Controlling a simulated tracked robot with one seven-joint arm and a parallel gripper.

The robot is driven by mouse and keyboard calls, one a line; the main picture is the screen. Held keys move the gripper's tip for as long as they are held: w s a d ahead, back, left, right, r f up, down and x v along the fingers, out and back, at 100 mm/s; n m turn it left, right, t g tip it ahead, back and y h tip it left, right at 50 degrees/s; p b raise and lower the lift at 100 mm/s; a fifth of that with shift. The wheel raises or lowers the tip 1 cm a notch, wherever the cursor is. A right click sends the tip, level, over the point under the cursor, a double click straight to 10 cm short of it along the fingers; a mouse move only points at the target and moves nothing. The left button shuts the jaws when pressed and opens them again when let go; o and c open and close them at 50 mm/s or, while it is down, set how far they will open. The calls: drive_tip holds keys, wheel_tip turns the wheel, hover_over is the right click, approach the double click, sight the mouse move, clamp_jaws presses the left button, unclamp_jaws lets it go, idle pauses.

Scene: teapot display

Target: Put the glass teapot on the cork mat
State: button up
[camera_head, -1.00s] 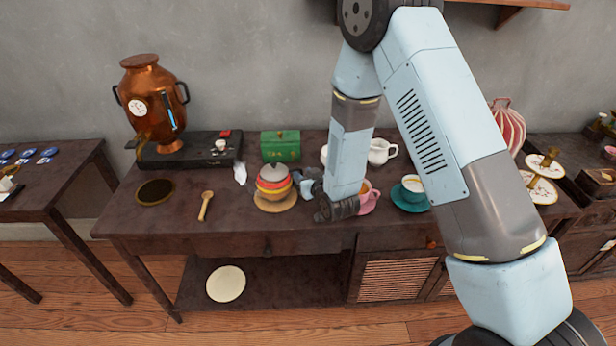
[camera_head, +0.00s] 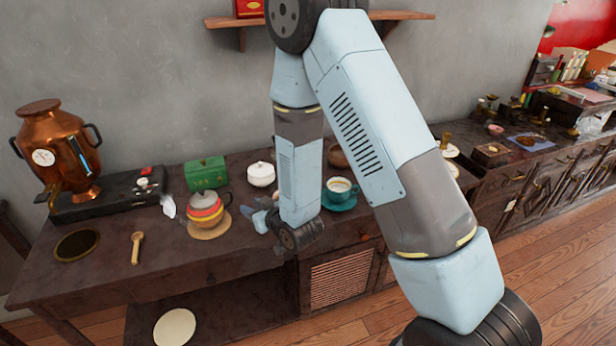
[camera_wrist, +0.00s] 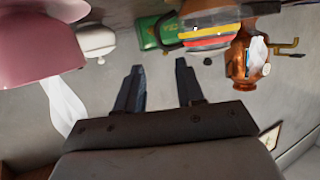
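A round pot with red and yellow bands and a greyish, glass-like top (camera_head: 205,206) stands on a round tan cork mat (camera_head: 211,232), left of my gripper. I take it for the glass teapot. Its handle is on the right. The banded pot also shows upside down at the top of the wrist view (camera_wrist: 212,38). My gripper (camera_head: 260,219) is low over the table, right of the pot and apart from it. In the wrist view its two fingers (camera_wrist: 160,82) are spread, with nothing between them.
A pink cup (camera_wrist: 45,45) is close by in the wrist view. A white lidded pot (camera_head: 261,174), a green box (camera_head: 206,173) and a teal cup and saucer (camera_head: 341,192) stand around. A wooden spoon (camera_head: 136,247) and dark round plate (camera_head: 76,245) lie left.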

drive_tip(key=w+d+r+m+g+h, duration=0.1)
drive_tip(key=d+r+m+g+h, duration=0.35)
drive_tip(key=d+r, duration=1.45)
drive_tip(key=s+d+r+m+h, duration=0.1)
drive_tip(key=s+d+r, duration=0.3)
drive_tip(key=s, duration=0.4)
drive_tip(key=s+d+r+m+g+h, duration=0.1)
drive_tip(key=s+d+r+h, duration=0.1)
drive_tip(key=s+d+r, duration=0.3)
drive_tip(key=s+d+r+m+h, duration=0.1)
drive_tip(key=s+d+r, duration=0.4)
drive_tip(key=s, duration=0.6)
drive_tip(key=shift+h, duration=0.35)
